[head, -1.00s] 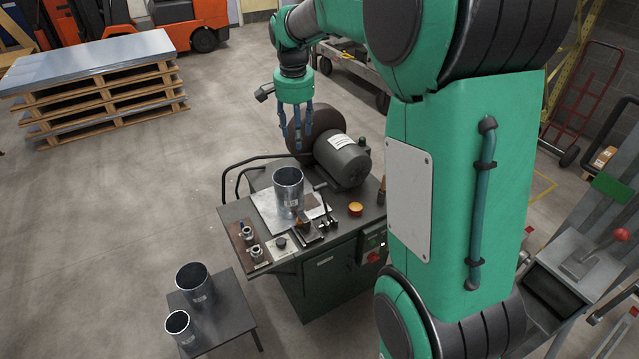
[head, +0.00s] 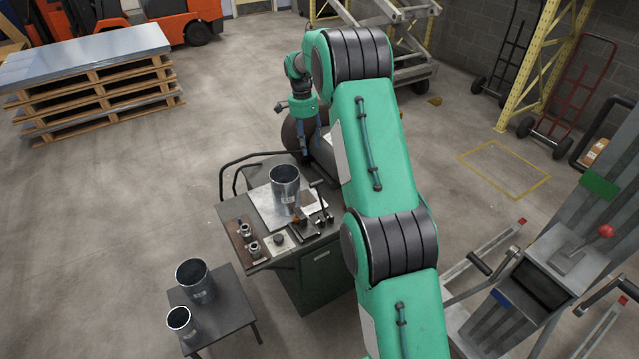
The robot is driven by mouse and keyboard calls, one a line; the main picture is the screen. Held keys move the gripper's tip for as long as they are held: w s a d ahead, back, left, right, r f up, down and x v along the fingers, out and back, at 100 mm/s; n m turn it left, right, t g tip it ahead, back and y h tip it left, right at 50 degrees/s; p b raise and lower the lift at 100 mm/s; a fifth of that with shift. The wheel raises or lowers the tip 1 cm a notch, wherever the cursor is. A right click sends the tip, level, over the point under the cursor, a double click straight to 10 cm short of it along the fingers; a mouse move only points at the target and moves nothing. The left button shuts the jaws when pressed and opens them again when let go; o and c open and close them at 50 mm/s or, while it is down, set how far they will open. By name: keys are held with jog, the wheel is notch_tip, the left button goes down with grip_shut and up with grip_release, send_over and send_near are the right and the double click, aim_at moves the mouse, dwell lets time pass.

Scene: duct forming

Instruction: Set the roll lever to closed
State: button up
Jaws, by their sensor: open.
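A dark lever (head: 319,194) stands beside the upright metal duct cylinder (head: 285,188) on the machine bench (head: 318,268). I take it for the roll lever; its setting is too small to tell. My gripper (head: 309,146) is open and empty, fingers pointing down, above and behind the bench top. It is apart from the lever, up and slightly left of it in the picture. My arm hides the right part of the bench and much of the motor there.
A low table (head: 232,305) at the front left holds two metal cylinders. Small fittings (head: 250,240) sit on the bench's left edge. A machine with a red-knobbed lever (head: 606,231) stands at the right. A pallet stack (head: 95,95) is at the back left, with open floor between.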

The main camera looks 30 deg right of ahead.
jog(key=m+p, duration=0.1)
jog(key=m, duration=0.1)
send_near(319, 182)
notch_tip(319, 182, up, 2)
jog(key=w, duration=0.1)
jog(key=shift+w+d+r+g, duration=0.2)
jog(key=shift+r+g, duration=0.05)
jog(key=shift+g, duration=0.15)
jog(key=shift+f, duration=0.15)
jog(key=s+f, duration=0.1)
jog(key=f, duration=0.8)
jog(key=s+f+p, duration=0.1)
jog(key=f, duration=0.3)
jog(key=shift+s+f, duration=0.15)
jog(key=shift+s, duration=0.2)
grip_shut()
